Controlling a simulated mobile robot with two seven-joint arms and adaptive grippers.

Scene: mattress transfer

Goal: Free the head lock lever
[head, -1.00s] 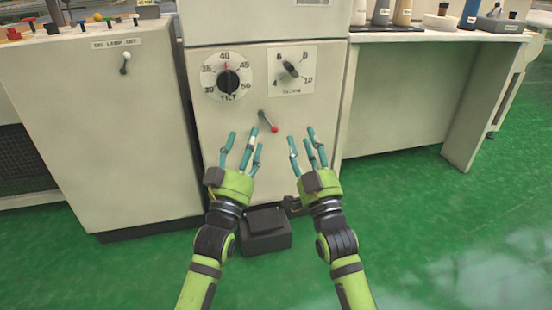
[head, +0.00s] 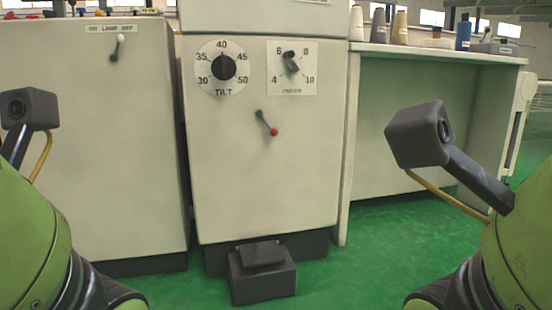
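A small lever with a grey shaft and a red knob (head: 266,123) sits on the front of the pale cabinet, below two dials. It slants down to the right. It carries no readable label, so I cannot confirm it is the head lock lever. The fingers of both my grippers are out of the picture. Only green and dark parts of my arms show large at the left and right edges, well to either side of the lever. Nothing touches or covers the lever.
Above the lever are a TILT dial (head: 223,67) with a black knob and a second dial (head: 291,63). A lamp switch (head: 117,47) is on the left cabinet. A dark pedal-like box (head: 262,272) stands on the floor. Spools and a blue bottle (head: 463,32) stand on the right table (head: 440,50).

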